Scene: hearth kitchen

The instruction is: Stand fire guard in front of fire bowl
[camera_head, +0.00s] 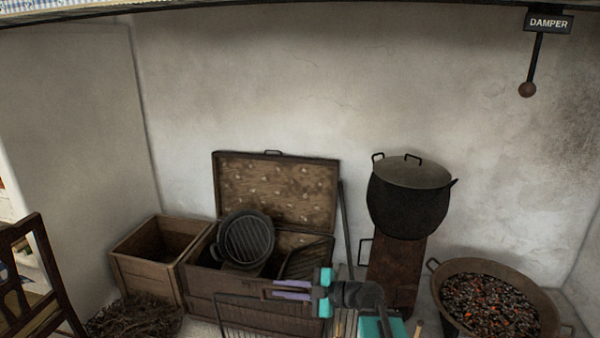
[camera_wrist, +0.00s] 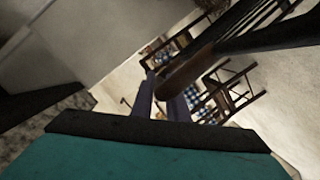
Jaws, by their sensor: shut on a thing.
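The fire bowl (camera_head: 546,287) is a wide brown pan of dark coals and orange embers at the lower right of the head view. My gripper (camera_head: 270,290) is at the bottom middle, its purple fingers pointing left. It is shut on what looks like the fire guard (camera_head: 238,297), a dark wire frame with thin bars, partly cut off by the bottom edge. The guard is in front of the chest, left of the bowl and apart from it. In the wrist view, a brown handle-like piece (camera_wrist: 187,70) and dark bars lie by my fingers (camera_wrist: 160,90).
An open wooden chest (camera_head: 275,190) holding a ridged black pan (camera_head: 246,238) stands behind my gripper. A wooden box (camera_head: 135,268) and brushwood (camera_head: 130,318) are left. A lidded black pot (camera_head: 408,205) sits on a rusty stove (camera_head: 398,265) beside the bowl. A chair (camera_head: 35,245) stands far left.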

